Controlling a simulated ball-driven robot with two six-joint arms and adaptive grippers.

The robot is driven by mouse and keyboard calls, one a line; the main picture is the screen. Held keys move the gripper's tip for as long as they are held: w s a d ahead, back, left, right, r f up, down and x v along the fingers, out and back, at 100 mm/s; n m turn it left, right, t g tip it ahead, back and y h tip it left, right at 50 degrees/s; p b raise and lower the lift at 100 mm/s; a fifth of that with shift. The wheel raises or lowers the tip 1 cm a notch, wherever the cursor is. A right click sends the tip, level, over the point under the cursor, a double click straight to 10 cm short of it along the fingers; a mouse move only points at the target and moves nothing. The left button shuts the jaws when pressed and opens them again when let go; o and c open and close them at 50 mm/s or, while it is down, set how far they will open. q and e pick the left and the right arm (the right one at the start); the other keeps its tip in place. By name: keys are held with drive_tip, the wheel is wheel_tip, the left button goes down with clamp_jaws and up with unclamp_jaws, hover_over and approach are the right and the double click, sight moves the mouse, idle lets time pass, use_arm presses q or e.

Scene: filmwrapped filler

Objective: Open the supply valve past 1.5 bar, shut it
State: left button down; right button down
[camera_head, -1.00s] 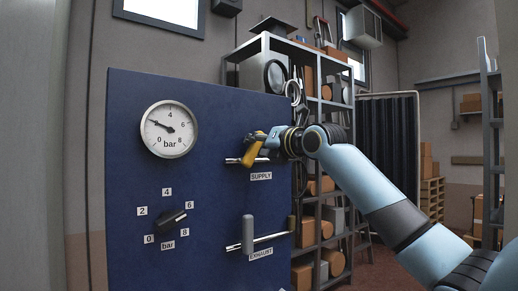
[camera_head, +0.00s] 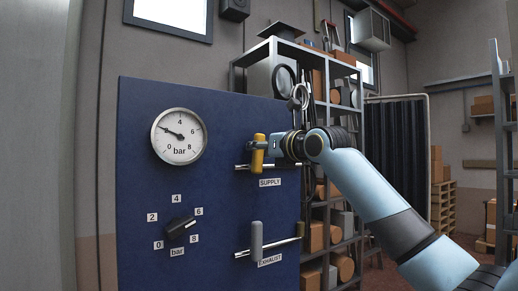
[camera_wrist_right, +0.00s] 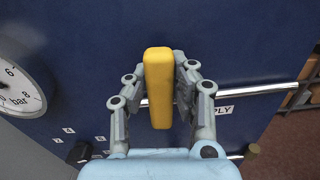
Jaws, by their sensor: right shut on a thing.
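The yellow supply valve handle (camera_head: 258,153) stands upright across its horizontal pipe on the blue panel, above the SUPPLY label (camera_head: 270,182). My right gripper (camera_head: 268,147) is shut on it from the right. In the right wrist view the yellow handle (camera_wrist_right: 158,88) sits between the two fingers of the gripper (camera_wrist_right: 158,95). The round pressure gauge (camera_head: 179,136) has its needle pointing up-left, between 0 and 4, at roughly 2 bar. It shows partly in the right wrist view (camera_wrist_right: 15,85), needle out of sight. My left gripper is not in view.
Below, the grey EXHAUST handle (camera_head: 256,239) stands upright on its pipe. A black selector knob (camera_head: 180,227) with a 0 to 8 bar scale sits at the panel's lower left. A loaded shelf rack (camera_head: 325,100) stands behind the panel's right side.

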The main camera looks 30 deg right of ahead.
drive_tip(key=shift+f, duration=0.1)
drive_tip(key=c, duration=1.1)
unclamp_jaws()
drive_tip(key=shift+s+d, duration=0.15)
drive_tip(key=shift+s, duration=1.85)
drive_tip(key=shift+s+d, duration=0.15)
drive_tip(key=shift+s, duration=1.85)
drive_tip(key=shift+s+d, duration=0.15)
drive_tip(key=shift+s, duration=1.85)
